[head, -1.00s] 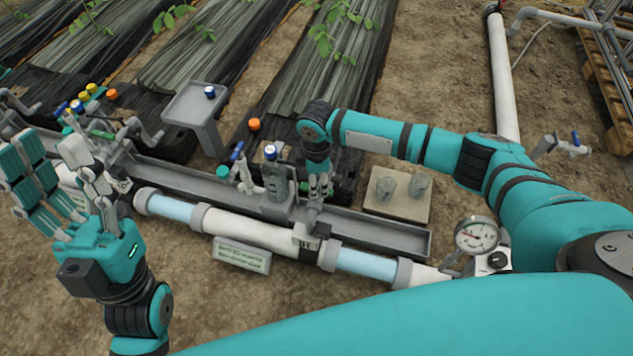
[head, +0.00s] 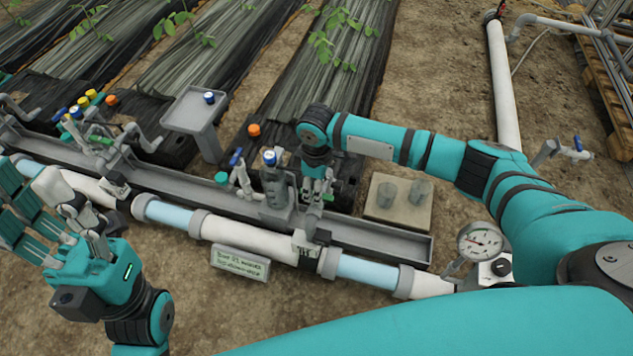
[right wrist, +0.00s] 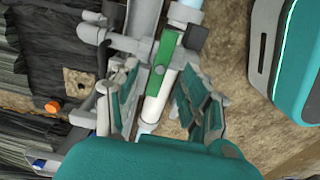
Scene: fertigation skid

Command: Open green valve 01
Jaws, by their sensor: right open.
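A green valve handle (right wrist: 164,62) shows in the right wrist view as a flat green bar lying along the pipe. My right gripper (right wrist: 157,78) is open, with one finger on each side of the handle; I cannot tell whether they touch it. In the head view, the right gripper (head: 316,190) points down over the pipe and mostly hides this handle. Another green handle (head: 98,139) is on the unit at the left. My left gripper (head: 62,222) is open and empty at the left, in front of the pipe.
The white and clear pipe (head: 245,232) runs along a grey trough (head: 380,232). A blue-handled valve (head: 237,160) stands left of my right gripper. A sign (head: 240,262), too blurred to read, is in front. A gauge (head: 480,242) and concrete block (head: 397,203) are at right.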

